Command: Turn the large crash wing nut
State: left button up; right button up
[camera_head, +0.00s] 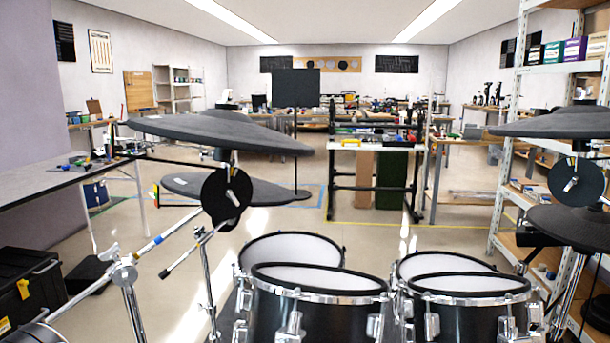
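A large dark cymbal pad (215,132) spreads across the left half, tilted on its stand. A second large dark cymbal pad (560,122) is cut off by the right edge. I cannot tell which one is the large crash. I cannot tell whether either silver part is the wing nut. Neither of my grippers is in view.
Drums with white heads (320,280) (460,288) fill the lower middle. Chrome stand tubes (130,290) stand at lower left. Lower cymbal pads (240,190) (572,226) sit beneath the large ones. A black toolbox (25,290) and a white shelf rack (509,150) flank the kit.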

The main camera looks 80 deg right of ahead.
aim_at(584, 96)
jog(key=j+z, duration=0.25)
jog(key=z, duration=0.2)
jog(key=j+z, duration=0.25)
jog(key=z, duration=0.25)
jog(key=j+z, duration=0.25)
jog(key=z, duration=2.65)
jog(key=j, duration=0.1)
